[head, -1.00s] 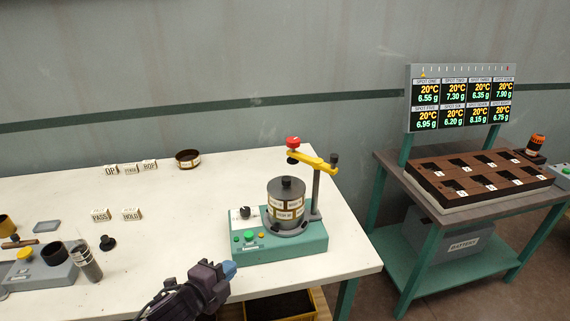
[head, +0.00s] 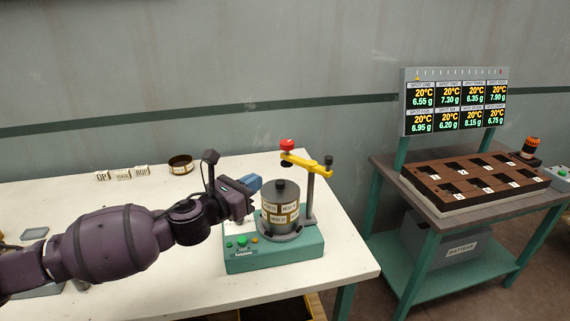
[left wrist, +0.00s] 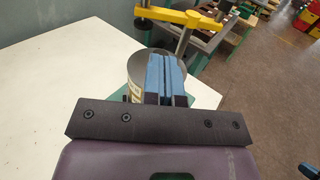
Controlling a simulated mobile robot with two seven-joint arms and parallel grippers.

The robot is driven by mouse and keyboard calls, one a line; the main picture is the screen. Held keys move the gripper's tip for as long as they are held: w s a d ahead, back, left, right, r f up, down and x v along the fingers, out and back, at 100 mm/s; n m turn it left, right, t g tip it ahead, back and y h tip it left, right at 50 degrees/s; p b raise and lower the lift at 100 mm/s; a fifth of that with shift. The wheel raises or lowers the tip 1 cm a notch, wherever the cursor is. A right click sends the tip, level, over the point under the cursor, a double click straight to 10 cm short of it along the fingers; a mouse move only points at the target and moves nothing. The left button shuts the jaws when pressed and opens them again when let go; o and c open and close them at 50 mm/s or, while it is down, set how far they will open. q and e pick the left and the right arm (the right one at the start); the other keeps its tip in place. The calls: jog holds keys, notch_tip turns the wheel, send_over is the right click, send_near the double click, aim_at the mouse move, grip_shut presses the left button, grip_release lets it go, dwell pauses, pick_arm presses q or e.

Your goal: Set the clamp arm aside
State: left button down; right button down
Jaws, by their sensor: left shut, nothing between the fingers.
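The yellow clamp arm (head: 306,162) sits on a grey post on the teal drum machine (head: 276,254) and reaches left over the drum. A red knob tops its left end and a dark knob its right end. The grey drum (head: 281,206) with labelled bands stands upright below it. My left gripper (head: 256,183) is shut and empty, just left of the drum's top. In the left wrist view the blue fingers (left wrist: 166,78) are together in front of the drum, with the yellow clamp arm (left wrist: 180,16) beyond them.
A dark ring-shaped dish (head: 181,165) and small lettered blocks (head: 122,174) lie at the back of the white table (head: 345,255). A brown slotted tray (head: 470,200) and a display board (head: 455,100) stand on a separate bench at the right.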

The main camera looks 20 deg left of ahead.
aim_at(291, 160)
pick_arm(q)
jog(key=x, duration=1)
jog(key=shift+w+d, duration=0.3)
jog(key=shift+w, duration=0.25)
jog(key=shift+h, duration=0.3)
